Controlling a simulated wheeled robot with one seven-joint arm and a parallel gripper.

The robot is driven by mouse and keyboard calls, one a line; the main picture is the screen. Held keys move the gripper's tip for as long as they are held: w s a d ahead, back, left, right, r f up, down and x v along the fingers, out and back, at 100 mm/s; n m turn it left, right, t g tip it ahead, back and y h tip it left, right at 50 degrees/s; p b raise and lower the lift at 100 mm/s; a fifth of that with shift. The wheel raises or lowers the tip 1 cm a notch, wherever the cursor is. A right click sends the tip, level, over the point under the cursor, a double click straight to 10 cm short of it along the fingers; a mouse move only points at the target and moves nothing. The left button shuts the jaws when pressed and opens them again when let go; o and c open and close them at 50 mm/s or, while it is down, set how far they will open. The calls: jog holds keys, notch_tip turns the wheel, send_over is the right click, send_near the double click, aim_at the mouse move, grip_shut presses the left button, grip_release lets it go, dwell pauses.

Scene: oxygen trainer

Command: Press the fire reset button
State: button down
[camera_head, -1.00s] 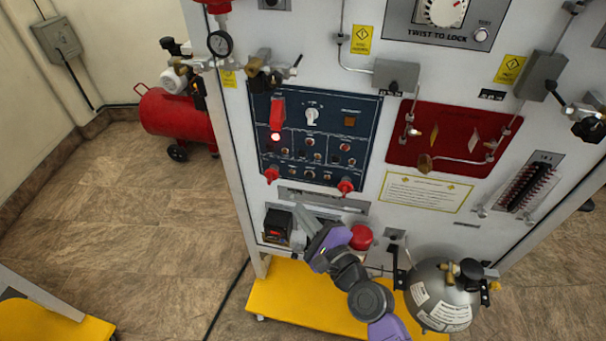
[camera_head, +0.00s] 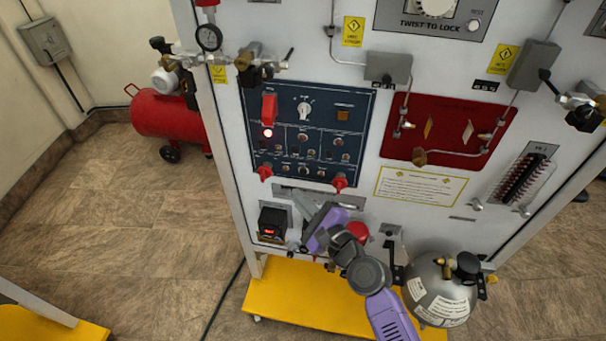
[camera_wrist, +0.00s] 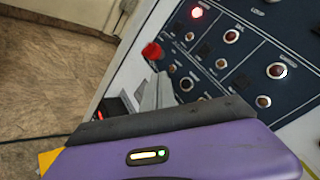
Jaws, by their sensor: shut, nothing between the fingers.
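The dark blue control panel (camera_head: 355,105) is on the front of the white cabinet, with a lit red lamp (camera_head: 268,132) and several small buttons. The panel also shows in the wrist view (camera_wrist: 245,55), with its lit lamp (camera_wrist: 197,12) at the top and several red buttons, one (camera_wrist: 276,71) at the right. The labels are too small to tell which is the fire reset button. My gripper (camera_head: 301,203) is shut and empty, just below the panel's lower edge. In the wrist view its grey fingertips (camera_wrist: 157,92) overlap the panel's lower left part; contact cannot be told.
Red knobs (camera_head: 265,173) (camera_head: 339,182) stick out at the panel's lower edge. A black box with a red display (camera_head: 272,224) is left of my gripper. A red dome (camera_head: 357,231) is partly behind my arm. A grey tank (camera_head: 441,286) stands at right.

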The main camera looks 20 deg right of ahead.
jog(key=shift+w+d+b, duration=0.3)
jog(key=shift+w+d, duration=0.4)
jog(key=shift+w, duration=0.25)
jog(key=shift+w+d+b, duration=0.3)
jog(key=shift+w+d, duration=0.4)
jog(key=shift+w, duration=0.25)
jog(key=shift+w+d, duration=0.15)
dwell(0.6)
jog(key=shift+w+d, duration=0.1)
jog(key=shift+w, duration=0.1)
jog(key=shift+w+d, duration=0.25)
jog(key=shift+w, duration=0.05)
dwell(0.8)
jog(key=shift+s+a, duration=0.45)
jog(key=shift+s, duration=0.2)
dwell(0.3)
jog(key=s+a+p, duration=0.1)
jog(key=s, duration=0.1)
jog(key=s+a+p, duration=0.1)
jog(key=s+a, duration=0.1)
dwell(0.5)
